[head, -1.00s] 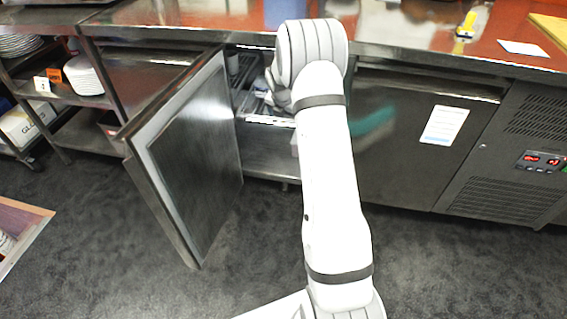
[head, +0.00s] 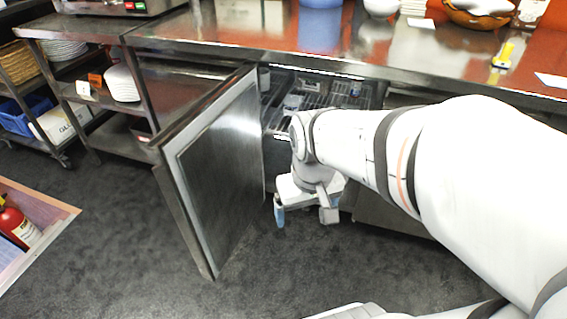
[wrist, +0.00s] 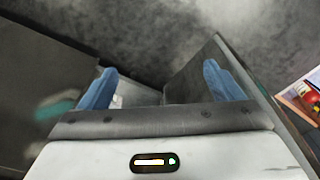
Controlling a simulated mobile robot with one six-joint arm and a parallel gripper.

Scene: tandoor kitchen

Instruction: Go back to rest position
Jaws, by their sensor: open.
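My gripper (head: 304,214) hangs pointing down in front of the open under-counter fridge, to the right of its open door (head: 222,170). In the wrist view its two blue fingers (wrist: 160,88) stand wide apart with nothing held between them. The fridge compartment (head: 320,92) shows wire racks and small items inside, partly hidden behind my arm. My arm stretches in from the right side of the head view. The open door also shows in the wrist view (wrist: 195,75), close to the right finger.
The steel counter (head: 260,42) runs above the fridge, with a blue container (head: 320,28) and a yellow-handled tool (head: 502,54) on it. Shelves with plates (head: 122,82) stand at the left. A fire extinguisher (head: 16,224) is at the far left. The dark floor (head: 120,240) is clear in front.

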